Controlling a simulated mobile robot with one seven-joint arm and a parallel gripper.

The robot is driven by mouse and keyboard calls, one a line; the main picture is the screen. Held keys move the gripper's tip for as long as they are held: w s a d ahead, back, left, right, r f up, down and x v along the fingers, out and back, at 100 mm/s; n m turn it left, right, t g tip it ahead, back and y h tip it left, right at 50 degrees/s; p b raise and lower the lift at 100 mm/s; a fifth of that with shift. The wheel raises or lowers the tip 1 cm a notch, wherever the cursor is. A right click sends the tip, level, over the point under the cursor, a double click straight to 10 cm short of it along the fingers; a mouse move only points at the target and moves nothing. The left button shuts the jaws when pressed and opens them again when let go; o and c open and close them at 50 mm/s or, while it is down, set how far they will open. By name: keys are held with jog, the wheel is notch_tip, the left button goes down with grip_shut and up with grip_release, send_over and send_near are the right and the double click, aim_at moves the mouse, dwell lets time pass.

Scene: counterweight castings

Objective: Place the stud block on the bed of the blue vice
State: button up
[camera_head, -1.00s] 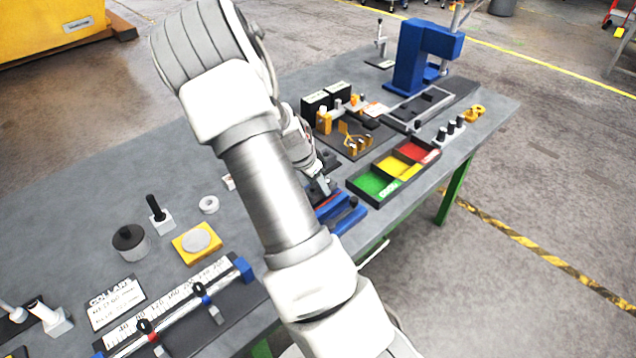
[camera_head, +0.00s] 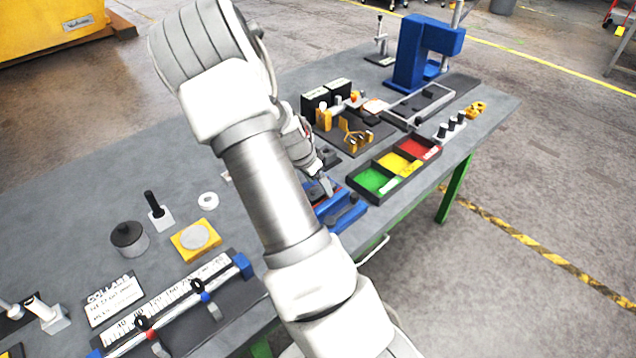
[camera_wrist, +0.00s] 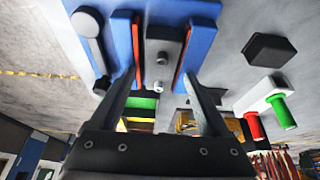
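The blue vice (camera_head: 345,216) stands at the table's front edge, left of the coloured tray. In the wrist view the vice (camera_wrist: 190,25) has two jaws with orange-red faces. In the head view my gripper (camera_head: 325,186) is over the vice and the block is hidden.
A tray with green, yellow and red compartments (camera_head: 352,188) sits right of the vice. A fixture board (camera_head: 352,147), a blue press (camera_head: 412,55) and a white block with black pegs (camera_head: 449,131) stand beyond. A measuring rail (camera_head: 175,312) lies at the front left.

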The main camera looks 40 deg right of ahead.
jog(key=shift+r+p, duration=0.7)
jog(key=v, duration=1.2)
jog(key=s+a+r+n+t+y, duration=0.1)
jog(key=s+a+r+n+y, duration=0.1)
jog(key=s+a+r+n, duration=0.4)
jog(key=s+a+r+n+t+y, duration=0.15)
jog(key=a+r, duration=0.25)
jog(key=a, duration=0.4)
jog(key=s+a+r+n+t, duration=0.2)
jog(key=s+a+r+n, duration=0.3)
jog(key=s+a+n, duration=0.3)
jog(key=s+n+y, duration=0.1)
jog(key=s, duration=0.2)
jog(key=shift+s+a+r+t, duration=0.25)
jog(key=shift+r+t, duration=0.05)
jog(key=shift+t, duration=0.05)
jog(key=shift+d+n, duration=0.1)
jog(key=shift+n, duration=0.15)
